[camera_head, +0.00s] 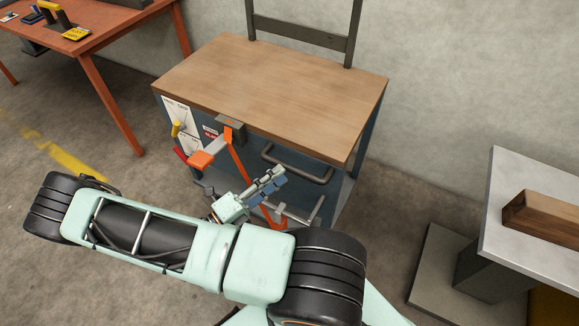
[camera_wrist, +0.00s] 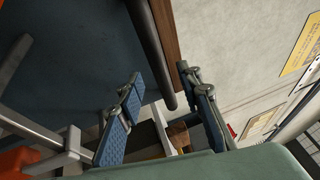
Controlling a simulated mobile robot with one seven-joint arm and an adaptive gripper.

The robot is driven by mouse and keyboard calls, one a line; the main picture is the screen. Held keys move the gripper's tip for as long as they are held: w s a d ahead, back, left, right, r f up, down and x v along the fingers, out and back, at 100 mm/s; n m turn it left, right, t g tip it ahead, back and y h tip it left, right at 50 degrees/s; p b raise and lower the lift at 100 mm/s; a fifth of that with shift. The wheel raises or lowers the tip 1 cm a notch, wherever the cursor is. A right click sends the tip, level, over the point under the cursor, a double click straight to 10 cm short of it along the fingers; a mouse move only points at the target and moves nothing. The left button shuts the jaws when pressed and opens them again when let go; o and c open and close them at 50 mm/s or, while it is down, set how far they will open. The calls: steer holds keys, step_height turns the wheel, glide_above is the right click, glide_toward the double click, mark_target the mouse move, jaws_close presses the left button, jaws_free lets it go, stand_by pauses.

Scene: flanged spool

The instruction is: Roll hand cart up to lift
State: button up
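A wheeled-cart-like unit with a wooden top (camera_head: 270,75) and blue body stands ahead of me; I take it as the hand cart, though no wheels show. A dark bar handle (camera_head: 297,165) sticks out from its front. My gripper (camera_head: 268,184) is just in front of this side, near the handle. In the wrist view, its blue-padded fingers (camera_wrist: 160,98) are apart, with a dark bar (camera_wrist: 158,50) appearing between and beyond them. Contact cannot be told. I cannot tell for certain which thing is the lift.
An orange lever (camera_head: 240,165) and a small box (camera_head: 230,126) are on the unit's front. A grey-topped stand (camera_head: 505,205) bearing a wooden block (camera_head: 545,214) is at right. An orange table (camera_head: 100,42) stands at upper left. Bare floor lies between the unit and stand.

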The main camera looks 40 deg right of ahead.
mark_target(290, 165)
steer(key=d, duration=0.3)
steer(key=d+r, duration=0.1)
steer(key=d, duration=0.1)
jaws_close()
stand_by(0.3)
